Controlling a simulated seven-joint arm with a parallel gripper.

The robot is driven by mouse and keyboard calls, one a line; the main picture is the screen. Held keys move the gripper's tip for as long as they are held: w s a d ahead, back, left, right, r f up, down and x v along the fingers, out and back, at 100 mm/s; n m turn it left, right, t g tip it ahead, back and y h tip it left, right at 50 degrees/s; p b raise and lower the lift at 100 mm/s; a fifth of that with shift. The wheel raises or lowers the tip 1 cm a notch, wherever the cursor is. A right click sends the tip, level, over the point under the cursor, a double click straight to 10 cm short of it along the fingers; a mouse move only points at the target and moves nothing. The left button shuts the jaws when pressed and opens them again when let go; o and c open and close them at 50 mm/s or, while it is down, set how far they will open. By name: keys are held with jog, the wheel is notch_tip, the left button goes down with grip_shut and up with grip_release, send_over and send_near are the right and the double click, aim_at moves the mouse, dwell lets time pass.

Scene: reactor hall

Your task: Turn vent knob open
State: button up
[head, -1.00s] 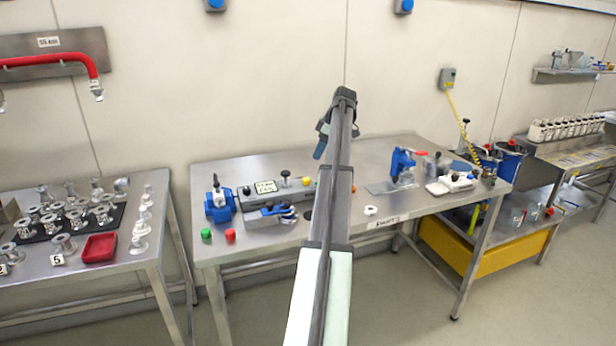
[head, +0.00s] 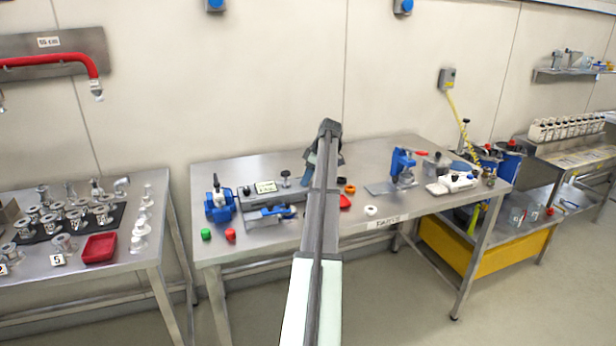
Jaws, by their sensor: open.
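A grey unit (head: 283,198) with a small display (head: 266,187) stands on the middle steel table. A black knob (head: 286,178) sticks up from its top, near its right end. No label shows which knob is the vent knob. My gripper (head: 311,160) is at the far end of my raised arm, just right of the black knob in the picture and apart from it. It is open and holds nothing that I can see. My arm hides the right end of the unit, and the fingertips are small and partly hidden.
A blue device (head: 219,202) stands left of the unit, with green (head: 206,234) and red (head: 230,234) caps in front. An orange ring (head: 350,188), a red piece (head: 345,202) and a white ring (head: 371,211) lie right of my arm. A blue stand (head: 402,163) is farther right.

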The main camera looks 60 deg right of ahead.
grip_shut()
dwell(0.5)
jog(key=m, duration=0.1)
jog(key=m+h, duration=0.1)
jog(key=m, duration=0.2)
jog(key=shift+a+h, duration=0.25)
jog(key=shift+h, duration=0.05)
jog(key=m+h, duration=0.1)
jog(key=m, duration=0.3)
jog(key=shift+a+m+h, duration=0.1)
jog(key=shift+m+h, duration=0.2)
jog(key=shift+h, duration=0.1)
jog(key=m, duration=0.2)
jog(key=m+g+h, duration=0.1)
jog(key=m, duration=0.1)
jog(key=shift+w+a+g, duration=0.1)
jog(key=shift+w+g, duration=0.05)
jog(key=shift+g, duration=0.15)
jog(key=m+g+h, duration=0.1)
jog(key=m, duration=0.3)
jog(key=shift+w, duration=0.15)
jog(key=shift+m+g, duration=0.4)
jog(key=shift+m, duration=0.1)
